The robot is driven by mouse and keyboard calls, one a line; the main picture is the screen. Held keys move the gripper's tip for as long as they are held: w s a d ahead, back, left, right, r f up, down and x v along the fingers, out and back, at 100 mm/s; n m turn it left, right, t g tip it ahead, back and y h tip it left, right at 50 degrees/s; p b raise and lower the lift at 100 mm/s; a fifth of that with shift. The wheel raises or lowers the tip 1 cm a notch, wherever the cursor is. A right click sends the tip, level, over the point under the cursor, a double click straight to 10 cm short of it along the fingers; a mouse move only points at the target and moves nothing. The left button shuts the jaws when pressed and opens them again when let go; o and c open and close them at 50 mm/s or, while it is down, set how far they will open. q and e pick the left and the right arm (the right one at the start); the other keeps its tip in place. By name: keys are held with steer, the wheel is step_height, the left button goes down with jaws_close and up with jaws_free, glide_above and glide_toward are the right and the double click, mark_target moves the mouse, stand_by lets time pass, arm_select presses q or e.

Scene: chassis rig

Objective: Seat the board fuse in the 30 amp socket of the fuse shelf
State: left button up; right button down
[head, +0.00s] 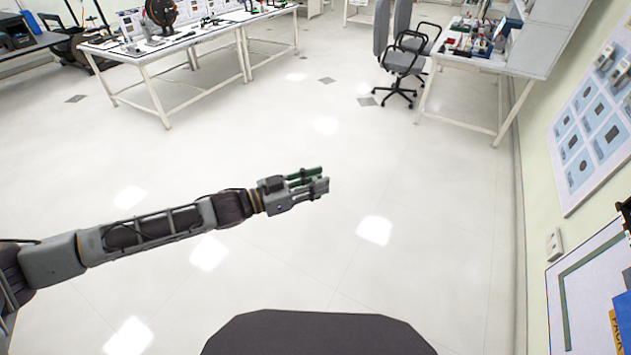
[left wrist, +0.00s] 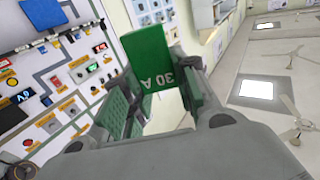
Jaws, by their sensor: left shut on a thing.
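The board fuse (left wrist: 150,58) is a flat green block marked "30 A" in white. In the left wrist view it stands up between the fingers of my left gripper (left wrist: 155,95), which is shut on it. In the head view my left gripper (head: 318,184) is stretched out over open floor, with green showing at its fingers. The fuse's lower part is hidden by the fingers. I cannot make out the fuse shelf or its 30 amp socket for certain. My right gripper is not in view.
A wall panel (left wrist: 35,105) with lit displays, switches and coloured labels fills the left of the left wrist view. In the head view, workbenches (head: 150,52) and an office chair (head: 400,62) stand far back; the floor around my arm is clear.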

arm_select(q)
steer(key=shift+s+a+m+g+h, duration=0.1)
steer(key=shift+a+m+g+h, duration=0.25)
steer(key=shift+g, duration=0.25)
steer(key=shift+s+a+m+g+h, duration=0.15)
steer(key=shift+a+m+g, duration=0.1)
steer(key=shift+m+g, duration=0.3)
steer(key=shift+s+a+m+g+h, duration=0.2)
steer(key=shift+a+m+g, duration=0.4)
steer(key=shift+g, duration=0.5)
steer(key=shift+s+a+m+g+h, duration=0.1)
steer(key=shift+a+m+g+h, duration=0.3)
steer(key=shift+m+g, duration=0.5)
steer(key=shift+a+g, duration=0.1)
steer(key=shift+g, duration=0.25)
